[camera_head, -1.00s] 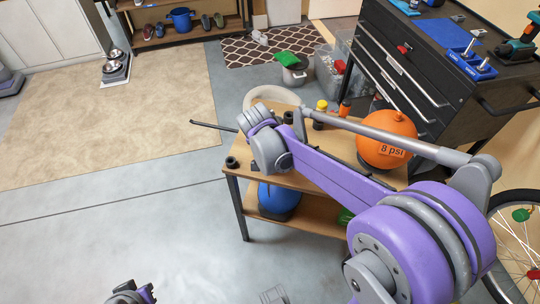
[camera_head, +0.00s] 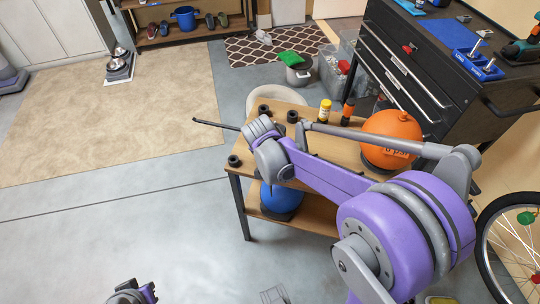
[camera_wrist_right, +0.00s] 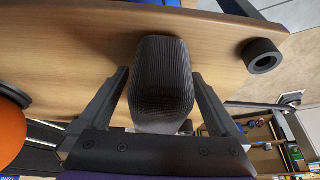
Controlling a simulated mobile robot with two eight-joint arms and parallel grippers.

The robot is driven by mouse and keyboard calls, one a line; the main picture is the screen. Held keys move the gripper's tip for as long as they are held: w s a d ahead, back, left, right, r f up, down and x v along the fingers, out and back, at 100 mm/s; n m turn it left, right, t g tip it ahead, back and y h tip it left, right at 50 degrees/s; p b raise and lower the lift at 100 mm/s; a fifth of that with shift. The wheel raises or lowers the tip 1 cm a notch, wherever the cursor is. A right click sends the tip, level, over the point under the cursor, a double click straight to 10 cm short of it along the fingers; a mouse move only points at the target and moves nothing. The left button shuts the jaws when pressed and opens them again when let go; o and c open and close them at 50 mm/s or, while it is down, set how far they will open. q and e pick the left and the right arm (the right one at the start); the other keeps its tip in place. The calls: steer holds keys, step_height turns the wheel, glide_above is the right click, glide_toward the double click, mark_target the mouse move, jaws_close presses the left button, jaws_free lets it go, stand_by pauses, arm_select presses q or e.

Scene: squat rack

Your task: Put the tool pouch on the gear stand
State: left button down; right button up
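A dark, finely ribbed, rounded object (camera_wrist_right: 162,75), which I take to be the tool pouch, fills the space between the fingers of my right gripper (camera_wrist_right: 162,80) in the right wrist view. The fingertips lie against its two sides. In the head view my right forearm hides the gripper and the pouch. The wooden two-level stand (camera_head: 345,152), likely the gear stand, is under my right arm; its top (camera_wrist_right: 75,60) spans the upper wrist view. Part of my left arm shows at the lower left of the head view, without visible fingers.
Small black cylinders (camera_head: 292,116) and a yellow bottle (camera_head: 324,109) stand on the top. An orange ball (camera_head: 391,132) sits at its right end, a blue round object (camera_head: 280,198) on the lower shelf. A black tool chest (camera_head: 420,70) is behind right.

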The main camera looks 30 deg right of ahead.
steer(key=shift+r, duration=0.3)
steer(key=p+v, duration=0.2)
steer(key=v, duration=0.9)
steer(key=s+a+f+n+y, duration=0.1)
steer(key=s+n, duration=0.2)
steer(key=s, duration=0.3)
steer(key=s+a+f+n+t+y, duration=0.1)
steer(key=s+a+f+n, duration=0.1)
steer(key=s, duration=0.4)
steer(key=s+a+f+n+y, duration=0.1)
steer(key=s+f+n, duration=0.1)
steer(key=s, duration=0.4)
steer(key=shift+s+a+f+n+t, duration=0.25)
steer(key=shift+s+a+n+t, duration=0.15)
steer(key=shift+n, duration=0.5)
